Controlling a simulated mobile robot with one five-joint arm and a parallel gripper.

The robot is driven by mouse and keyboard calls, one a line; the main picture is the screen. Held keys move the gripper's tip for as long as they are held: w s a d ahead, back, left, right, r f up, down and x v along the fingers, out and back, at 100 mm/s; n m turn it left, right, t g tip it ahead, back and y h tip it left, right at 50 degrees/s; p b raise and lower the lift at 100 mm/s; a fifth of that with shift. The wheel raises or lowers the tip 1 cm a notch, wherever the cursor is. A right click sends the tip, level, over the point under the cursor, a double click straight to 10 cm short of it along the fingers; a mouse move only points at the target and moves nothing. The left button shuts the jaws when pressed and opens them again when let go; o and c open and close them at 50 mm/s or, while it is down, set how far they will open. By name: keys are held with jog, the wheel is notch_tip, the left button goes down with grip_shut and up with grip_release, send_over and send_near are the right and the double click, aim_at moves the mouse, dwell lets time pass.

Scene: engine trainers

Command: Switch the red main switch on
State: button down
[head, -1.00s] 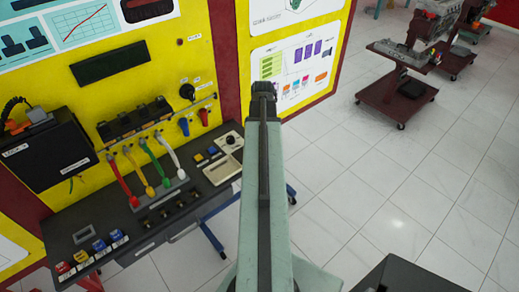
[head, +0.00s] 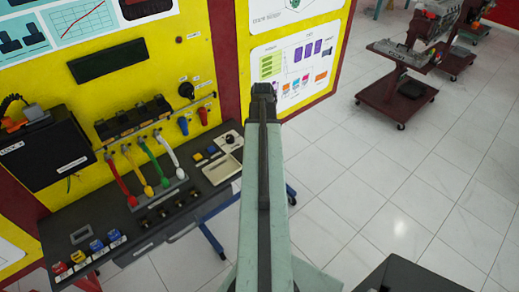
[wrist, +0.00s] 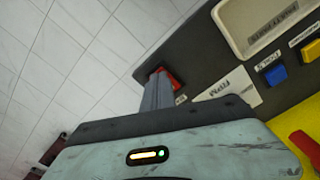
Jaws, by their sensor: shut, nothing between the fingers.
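The red switch (wrist: 176,82) shows in the wrist view at the edge of the dark console, partly hidden behind my fingers. I cannot tell if it is on or off. My gripper (wrist: 157,82) is shut and empty, with its fingertips overlapping the dark housing and left side of the switch. I cannot tell whether they touch it. In the head view my raised arm blocks the middle, and neither the switch nor my fingertips can be made out.
The console (head: 120,222) carries coloured levers, a pale tray (head: 222,170) and a blue button (head: 212,150), which also shows in the wrist view (wrist: 276,75). A yellow panel (head: 195,60) stands behind it. Wheeled engine stands (head: 397,85) are at the upper right. Tiled floor between is clear.

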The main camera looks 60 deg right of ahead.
jog(key=shift+f, duration=0.25)
jog(key=shift+r, duration=0.1)
notch_tip(320, 180, up, 7)
jog(key=p, duration=0.7)
jog(key=shift+w+a, duration=0.1)
